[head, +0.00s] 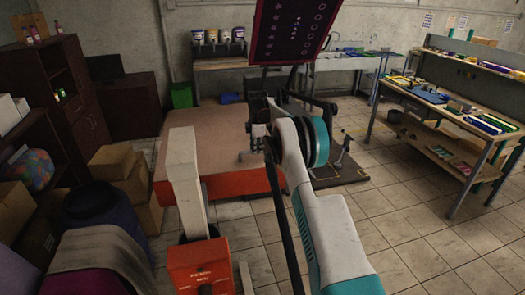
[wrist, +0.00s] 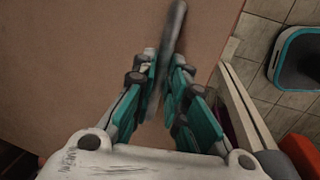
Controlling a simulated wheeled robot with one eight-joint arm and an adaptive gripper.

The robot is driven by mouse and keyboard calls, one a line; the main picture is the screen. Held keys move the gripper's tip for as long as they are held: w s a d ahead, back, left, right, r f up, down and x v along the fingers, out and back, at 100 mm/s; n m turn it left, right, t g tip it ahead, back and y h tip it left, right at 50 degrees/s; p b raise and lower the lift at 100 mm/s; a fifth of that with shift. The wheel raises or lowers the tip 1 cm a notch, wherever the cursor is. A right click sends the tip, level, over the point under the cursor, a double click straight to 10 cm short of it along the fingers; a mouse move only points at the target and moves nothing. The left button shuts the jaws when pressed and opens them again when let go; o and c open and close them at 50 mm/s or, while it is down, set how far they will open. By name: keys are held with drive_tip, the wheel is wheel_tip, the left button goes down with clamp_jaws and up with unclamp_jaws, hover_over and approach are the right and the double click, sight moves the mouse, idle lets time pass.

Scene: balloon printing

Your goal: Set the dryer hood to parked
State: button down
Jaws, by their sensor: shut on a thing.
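The dryer hood looks to be the broad brown-topped panel (head: 215,125) with an orange front edge, in the middle of the head view. A white post (head: 185,185) rises at its near side above an orange box (head: 200,265) with lettering. In the wrist view, the brown surface (wrist: 70,60) fills most of the background. There, my gripper (wrist: 165,75) is shut on a dark grey bar (wrist: 176,25), which runs between its fingers over the brown surface.
A blue barrel (head: 92,205) and cardboard boxes (head: 125,175) stand at the left. A dark tilted panel (head: 290,30) is at the top. A workbench (head: 450,110) with tools is at the right. The tiled floor (head: 410,225) at lower right is clear.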

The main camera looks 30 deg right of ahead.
drive_tip(key=shift+w+a, duration=0.25)
drive_tip(key=shift+w, duration=0.2)
drive_tip(key=shift+w+a+r, duration=0.1)
drive_tip(key=shift+w+a, duration=0.1)
drive_tip(key=shift+a, duration=0.1)
drive_tip(key=c, duration=1.6)
unclamp_jaws()
drive_tip(key=shift+w+a, duration=0.1)
drive_tip(key=shift+w, duration=0.05)
drive_tip(key=shift+w+a, duration=0.1)
wheel_tip(320, 180, up, 12)
drive_tip(key=s, duration=0.2)
drive_tip(key=shift+s+a+f, duration=0.2)
drive_tip(key=shift+s, duration=0.05)
